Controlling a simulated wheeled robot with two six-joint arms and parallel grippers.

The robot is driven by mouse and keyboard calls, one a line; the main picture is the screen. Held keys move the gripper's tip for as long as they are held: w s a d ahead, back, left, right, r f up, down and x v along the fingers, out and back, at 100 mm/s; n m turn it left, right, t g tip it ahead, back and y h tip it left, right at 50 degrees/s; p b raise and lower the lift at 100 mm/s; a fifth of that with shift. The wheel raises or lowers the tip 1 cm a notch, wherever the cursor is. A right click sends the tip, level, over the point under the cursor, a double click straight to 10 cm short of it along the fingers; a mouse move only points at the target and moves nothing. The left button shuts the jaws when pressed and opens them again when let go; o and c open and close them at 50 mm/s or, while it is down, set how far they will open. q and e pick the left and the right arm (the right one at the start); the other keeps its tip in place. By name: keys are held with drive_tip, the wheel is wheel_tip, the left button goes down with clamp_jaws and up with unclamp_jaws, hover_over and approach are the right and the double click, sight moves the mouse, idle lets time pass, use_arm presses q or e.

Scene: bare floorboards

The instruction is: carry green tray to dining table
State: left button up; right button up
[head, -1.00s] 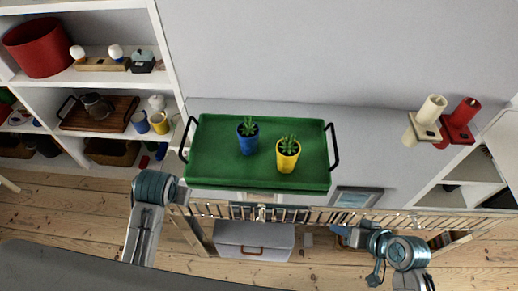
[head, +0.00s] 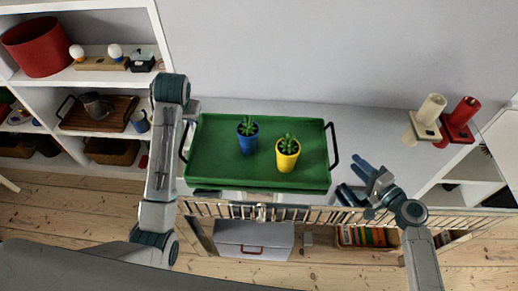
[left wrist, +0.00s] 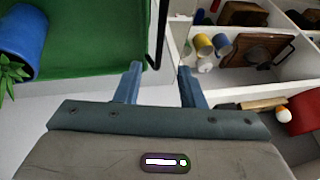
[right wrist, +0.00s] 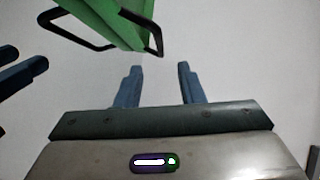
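The green tray (head: 215,165), with a dark handle at each end, lies on a pale surface by the wall. A blue pot (head: 247,140) and a yellow pot (head: 287,158), both with plants, stand upright on it. My left gripper (left wrist: 160,68) is open and empty beside the tray's left handle (left wrist: 157,35); its fingers are mostly hidden by the arm in the head view. My right gripper (right wrist: 159,67) is open and empty. In the head view it is right of the tray, below and apart from the right handle (head: 333,146). No dining table is visible.
A white shelf unit (head: 155,50) with a red bin (head: 40,46) and a wooden tray (head: 72,117) stands close at the left. Candles (head: 462,112) are on the right. A slatted rail (head: 310,213) runs in front of the green tray.

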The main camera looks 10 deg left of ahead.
sight(187, 128)
use_arm(q)
drive_tip(key=shift+f, duration=0.1)
